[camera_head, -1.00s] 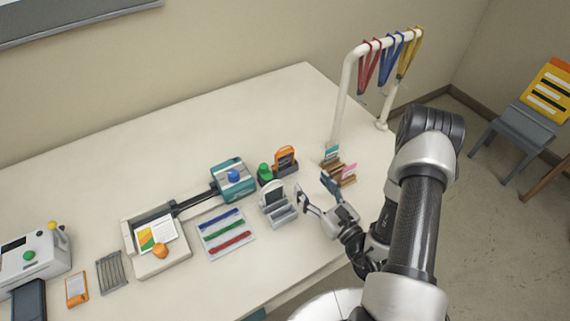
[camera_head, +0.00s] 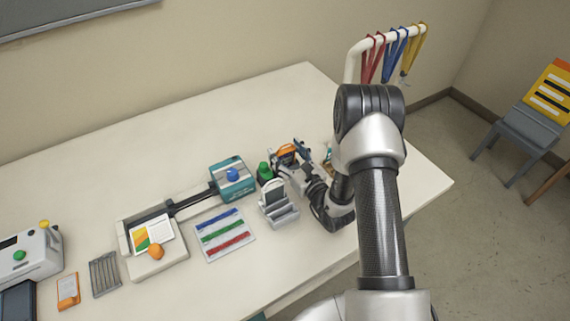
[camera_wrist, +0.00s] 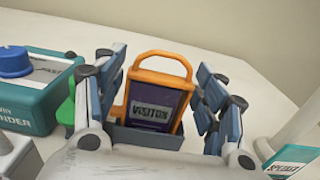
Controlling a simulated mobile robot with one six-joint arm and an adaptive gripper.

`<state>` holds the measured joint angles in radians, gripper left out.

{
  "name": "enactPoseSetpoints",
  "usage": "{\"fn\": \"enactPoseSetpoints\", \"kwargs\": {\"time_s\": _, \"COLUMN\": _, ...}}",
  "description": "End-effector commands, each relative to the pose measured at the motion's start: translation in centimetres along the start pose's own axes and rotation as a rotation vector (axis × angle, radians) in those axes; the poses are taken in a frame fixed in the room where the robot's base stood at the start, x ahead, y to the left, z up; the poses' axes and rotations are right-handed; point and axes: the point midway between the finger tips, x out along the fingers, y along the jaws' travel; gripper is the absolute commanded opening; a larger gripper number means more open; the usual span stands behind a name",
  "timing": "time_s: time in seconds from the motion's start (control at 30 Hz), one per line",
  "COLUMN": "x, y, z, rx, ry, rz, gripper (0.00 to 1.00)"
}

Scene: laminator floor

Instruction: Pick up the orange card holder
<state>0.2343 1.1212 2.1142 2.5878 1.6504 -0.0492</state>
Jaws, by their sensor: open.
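The orange card holder (camera_wrist: 158,70) has an orange frame with a top loop and a dark card reading VISITOR. It stands upright in a grey stand (camera_wrist: 140,138). In the head view the card holder (camera_head: 286,149) shows partly behind my gripper (camera_head: 292,156). In the wrist view my gripper (camera_wrist: 160,100) is open, with one blue-padded finger on each side of the holder. Gaps show between fingers and frame. The holder's lowest part is hidden in the stand.
A green knob (camera_head: 265,171) and a teal box with a blue knob (camera_head: 231,179) are left of the stand. A grey-white holder (camera_head: 277,207) stands in front. A white rack with lanyards (camera_head: 369,42) is at right. The table's back left is clear.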

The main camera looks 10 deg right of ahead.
Motion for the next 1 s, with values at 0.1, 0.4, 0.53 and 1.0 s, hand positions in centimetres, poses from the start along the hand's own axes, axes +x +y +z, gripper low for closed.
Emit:
{"fn": "enactPoseSetpoints", "kwargs": {"time_s": 0.1, "x": 0.66, "y": -0.04, "z": 0.06, "rx": -0.001, "ry": -0.001, "rz": -0.001, "gripper": 0.65}}
{"fn": "enactPoseSetpoints", "kwargs": {"time_s": 0.4, "x": 0.64, "y": -0.04, "z": 0.08, "rx": 0.000, "ry": 0.000, "rz": -0.001, "gripper": 0.58}}
{"fn": "enactPoseSetpoints", "kwargs": {"time_s": 0.53, "x": 0.64, "y": -0.04, "z": 0.07, "rx": 0.000, "ry": 0.000, "rz": -0.001, "gripper": 0.50}}
{"fn": "enactPoseSetpoints", "kwargs": {"time_s": 1.0, "x": 0.62, "y": -0.03, "z": 0.07, "rx": 0.000, "ry": 0.000, "rz": -0.001, "gripper": 0.30}}
